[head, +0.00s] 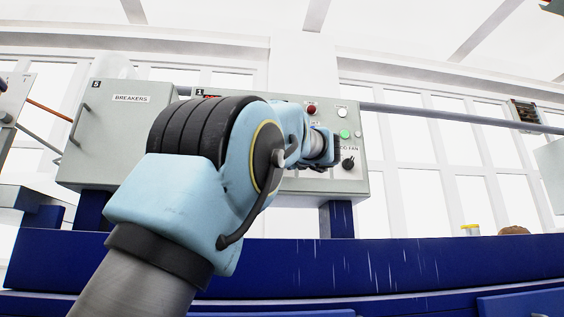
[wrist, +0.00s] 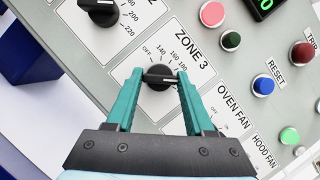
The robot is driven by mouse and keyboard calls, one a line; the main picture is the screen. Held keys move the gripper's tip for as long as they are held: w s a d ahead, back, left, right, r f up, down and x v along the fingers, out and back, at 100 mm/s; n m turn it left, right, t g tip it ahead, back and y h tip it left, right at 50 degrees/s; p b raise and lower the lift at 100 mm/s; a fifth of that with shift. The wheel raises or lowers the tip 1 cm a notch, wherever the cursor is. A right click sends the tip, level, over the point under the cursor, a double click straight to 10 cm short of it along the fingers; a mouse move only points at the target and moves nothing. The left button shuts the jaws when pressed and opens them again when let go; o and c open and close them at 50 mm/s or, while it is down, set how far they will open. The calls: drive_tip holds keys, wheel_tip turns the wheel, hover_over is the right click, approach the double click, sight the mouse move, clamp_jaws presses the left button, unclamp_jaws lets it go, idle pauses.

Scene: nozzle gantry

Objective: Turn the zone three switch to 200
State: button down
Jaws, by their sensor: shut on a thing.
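The zone three switch (wrist: 157,84) is a black round knob with a white pointer line, on the grey panel below the ZONE 3 label in the wrist view. My gripper (wrist: 159,75) has its two teal fingers on either side of the knob, shut on it. The pointer line lies about level in the picture, with its right end toward the right fingertip. OFF, 140, 160 and 180 show around the knob; the marks farther round are hidden by the right finger. In the head view my arm hides this switch.
A zone 2 knob (wrist: 100,10) is at upper left in the wrist view. Green (wrist: 231,41), pink (wrist: 212,13), blue reset (wrist: 263,85) and red trip (wrist: 302,53) buttons lie to the right. The breaker box (head: 125,130) is left of the control panel (head: 376,186) in the head view.

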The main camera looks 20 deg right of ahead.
drive_tip(key=shift+f, duration=0.1)
idle(0.3)
drive_tip(key=shift+c, duration=1.4)
unclamp_jaws()
drive_tip(key=b+v, duration=0.5)
drive_tip(key=v, duration=0.5)
drive_tip(key=shift+s, duration=0.4)
drive_tip(key=shift+f, duration=0.15)
